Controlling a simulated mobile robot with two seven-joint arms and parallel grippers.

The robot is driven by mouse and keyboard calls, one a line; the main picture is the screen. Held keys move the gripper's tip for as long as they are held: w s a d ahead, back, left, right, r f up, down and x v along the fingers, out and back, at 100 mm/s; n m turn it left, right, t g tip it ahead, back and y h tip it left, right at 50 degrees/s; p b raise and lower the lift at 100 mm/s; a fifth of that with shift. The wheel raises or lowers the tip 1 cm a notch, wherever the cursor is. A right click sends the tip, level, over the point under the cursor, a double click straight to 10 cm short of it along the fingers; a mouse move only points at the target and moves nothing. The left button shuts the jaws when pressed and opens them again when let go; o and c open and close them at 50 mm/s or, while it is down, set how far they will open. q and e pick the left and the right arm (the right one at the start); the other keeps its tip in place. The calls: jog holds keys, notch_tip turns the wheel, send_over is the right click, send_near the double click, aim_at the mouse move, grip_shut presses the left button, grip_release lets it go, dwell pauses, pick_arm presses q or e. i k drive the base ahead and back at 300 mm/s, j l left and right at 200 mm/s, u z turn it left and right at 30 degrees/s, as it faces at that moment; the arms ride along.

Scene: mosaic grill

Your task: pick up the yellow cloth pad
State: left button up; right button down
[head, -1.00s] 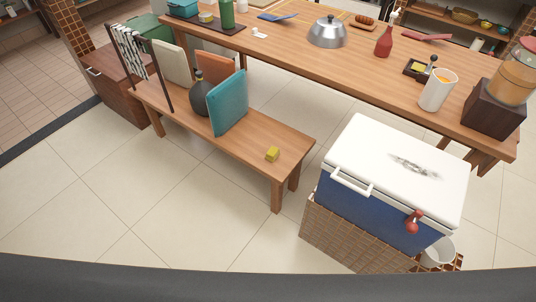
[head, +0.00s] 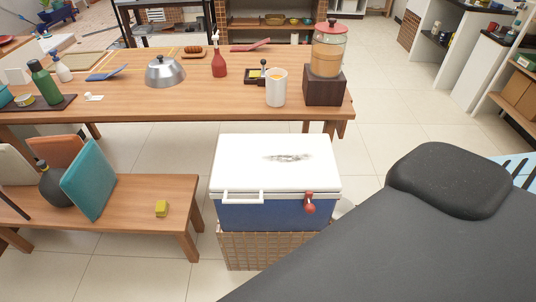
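A small yellow pad (head: 161,209) lies on the wooden bench (head: 183,187) in the head view, near the bench's right end. It looks like a small block with a darker yellow-green side. Nothing touches it. Neither of my grippers is in view. A large dark grey part of my own body covers the lower right of the view.
A white-lidded blue cooler (head: 276,180) on a tiled base stands right of the bench. The long wooden table (head: 200,100) stands behind. Floor in front of the bench is clear.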

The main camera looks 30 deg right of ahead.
aim_at(162, 207)
jog(key=i+j+z, duration=0.1)
jog(key=i+j, duration=0.15)
jog(key=i+j+z, duration=0.1)
jog(key=i+j, duration=0.2)
jog(key=i+j+z, duration=0.1)
jog(key=j, duration=0.3)
jog(key=i+j+z, duration=0.1)
jog(key=i+j, duration=0.25)
jog(key=i+j+z, duration=0.1)
jog(key=i+j, duration=0.15)
jog(key=i+j+z, duration=0.1)
jog(key=j, duration=0.4)
jog(key=i+j+z, duration=0.1)
jog(key=i+j, duration=0.2)
jog(key=j, duration=0.1)
